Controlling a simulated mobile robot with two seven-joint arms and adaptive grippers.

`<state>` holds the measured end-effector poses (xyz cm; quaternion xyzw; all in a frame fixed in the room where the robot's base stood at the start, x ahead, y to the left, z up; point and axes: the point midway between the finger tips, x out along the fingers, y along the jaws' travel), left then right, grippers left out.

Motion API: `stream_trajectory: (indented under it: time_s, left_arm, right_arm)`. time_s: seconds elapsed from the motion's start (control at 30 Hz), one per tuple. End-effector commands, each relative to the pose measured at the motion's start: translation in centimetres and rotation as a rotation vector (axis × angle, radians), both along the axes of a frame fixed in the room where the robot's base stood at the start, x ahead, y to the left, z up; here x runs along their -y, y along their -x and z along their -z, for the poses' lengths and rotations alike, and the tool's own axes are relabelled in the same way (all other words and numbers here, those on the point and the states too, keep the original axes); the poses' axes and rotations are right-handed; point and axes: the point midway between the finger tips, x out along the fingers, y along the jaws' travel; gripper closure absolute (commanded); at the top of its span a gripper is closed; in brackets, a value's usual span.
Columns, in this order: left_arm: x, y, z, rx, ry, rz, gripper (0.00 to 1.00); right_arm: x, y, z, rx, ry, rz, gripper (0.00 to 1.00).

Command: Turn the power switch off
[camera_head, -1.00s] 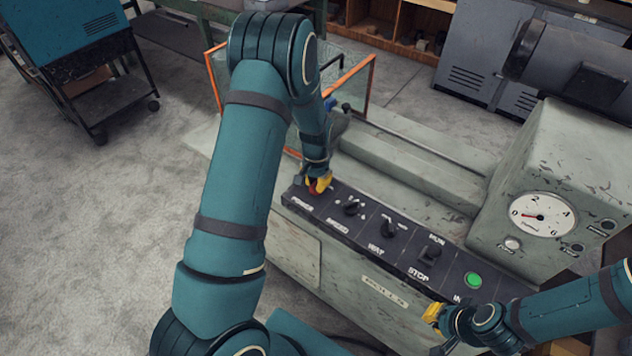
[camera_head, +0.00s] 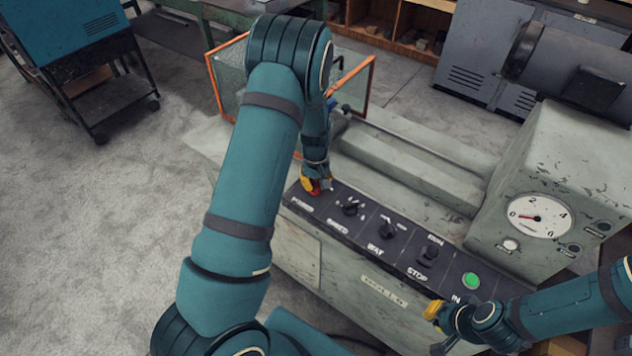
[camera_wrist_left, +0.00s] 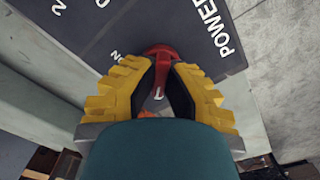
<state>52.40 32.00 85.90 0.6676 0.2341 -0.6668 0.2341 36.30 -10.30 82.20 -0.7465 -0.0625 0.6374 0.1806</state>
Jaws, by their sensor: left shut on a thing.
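The red power switch (camera_wrist_left: 160,52) sits on the dark control panel beside the label POWER, with the word ON near it in the left wrist view. My left gripper (camera_head: 318,188) is at the far left end of the panel in the head view. In the left wrist view its yellow fingers (camera_wrist_left: 155,75) are shut on the red switch, one on each side, hiding part of it. My right gripper (camera_head: 432,312) is by the panel's front edge at the right, away from the switch; I cannot tell its opening.
The control panel (camera_head: 334,222) also carries black knobs for SPEED (camera_head: 350,207) and WAY (camera_head: 388,230), a RUN/STOP switch (camera_head: 428,253) and a green button (camera_head: 471,281). An orange-framed guard (camera_head: 214,92) stands behind my left arm. A gauge (camera_head: 538,216) is at the right.

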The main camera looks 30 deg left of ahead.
Motion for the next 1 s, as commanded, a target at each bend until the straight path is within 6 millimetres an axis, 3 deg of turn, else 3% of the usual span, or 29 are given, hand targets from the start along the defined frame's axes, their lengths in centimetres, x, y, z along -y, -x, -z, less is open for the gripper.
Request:
stream_trajectory:
  time_s: [0.63, 0.7, 0.73, 1.0]
  left_arm:
    - [0.06, 0.18, 0.17, -0.005, 0.002, -0.049, 1.0]
    - [0.07, 0.18, 0.17, -0.005, 0.002, -0.048, 0.67]
    - [0.05, 0.16, 0.16, -0.005, 0.002, -0.048, 0.59]
    - [0.02, 0.06, 0.05, -0.002, 0.001, -0.048, 0.59]
  right_arm:
    - [0.01, -0.04, -0.08, 0.001, 0.0, 0.0, 1.0]
    - [0.01, -0.04, -0.08, 0.001, 0.0, 0.0, 1.0]
    - [0.01, -0.04, -0.08, 0.001, 0.0, 0.0, 1.0]
    - [0.0, -0.03, -0.09, 0.001, 0.0, 0.0, 1.0]
